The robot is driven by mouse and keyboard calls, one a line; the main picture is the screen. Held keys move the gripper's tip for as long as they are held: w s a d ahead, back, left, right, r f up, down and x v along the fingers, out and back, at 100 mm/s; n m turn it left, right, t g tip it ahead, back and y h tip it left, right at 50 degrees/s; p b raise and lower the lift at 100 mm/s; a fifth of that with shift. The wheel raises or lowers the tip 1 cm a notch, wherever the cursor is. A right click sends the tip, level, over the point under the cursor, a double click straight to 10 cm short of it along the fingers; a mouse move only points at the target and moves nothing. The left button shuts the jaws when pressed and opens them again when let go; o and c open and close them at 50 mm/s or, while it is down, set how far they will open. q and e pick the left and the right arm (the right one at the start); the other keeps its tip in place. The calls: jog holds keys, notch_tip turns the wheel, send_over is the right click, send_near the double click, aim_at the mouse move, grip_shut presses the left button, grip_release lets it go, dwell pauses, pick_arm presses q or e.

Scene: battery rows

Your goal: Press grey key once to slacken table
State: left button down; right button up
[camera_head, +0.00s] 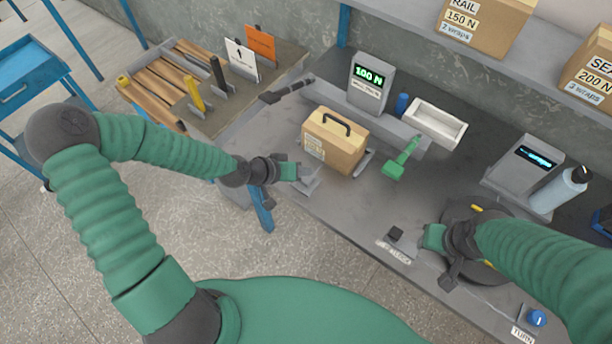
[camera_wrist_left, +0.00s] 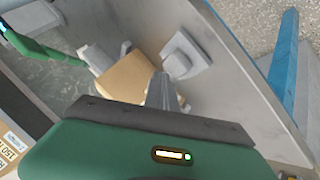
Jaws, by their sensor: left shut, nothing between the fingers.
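A small dark grey key (camera_head: 395,234) stands near the front edge of the bench, with a white label (camera_head: 394,252) in front of it; its lettering is too small to read surely. A dark round turntable (camera_head: 490,272) lies to its right, partly hidden by my right arm. My right gripper (camera_head: 440,258) is over the turntable's left side, close to the right of the key; its fingertips are not clear. My left gripper (camera_head: 297,173) is shut and empty at the bench's left front, beside a grey block (camera_head: 309,184). In the left wrist view its fingers (camera_wrist_left: 163,90) are together.
A cardboard box (camera_head: 334,146) with a black handle stands right of my left gripper. Behind are a green-handled tool (camera_head: 396,166), a display reading 100 N (camera_head: 369,77) and a white tray (camera_head: 436,122). A blue knob (camera_head: 537,318) is at the front right.

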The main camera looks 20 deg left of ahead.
pick_arm(q)
jog(key=shift+f, duration=0.1)
dwell(0.3)
jog(key=shift+f, duration=0.25)
jog(key=shift+f+b, duration=0.65)
jog(key=shift+f, duration=0.25)
dwell(0.9)
jog(key=shift+r+p, duration=1.3)
notch_tip(320, 180, up, 5)
jog(key=p, duration=0.5)
jog(key=shift+r, duration=0.15)
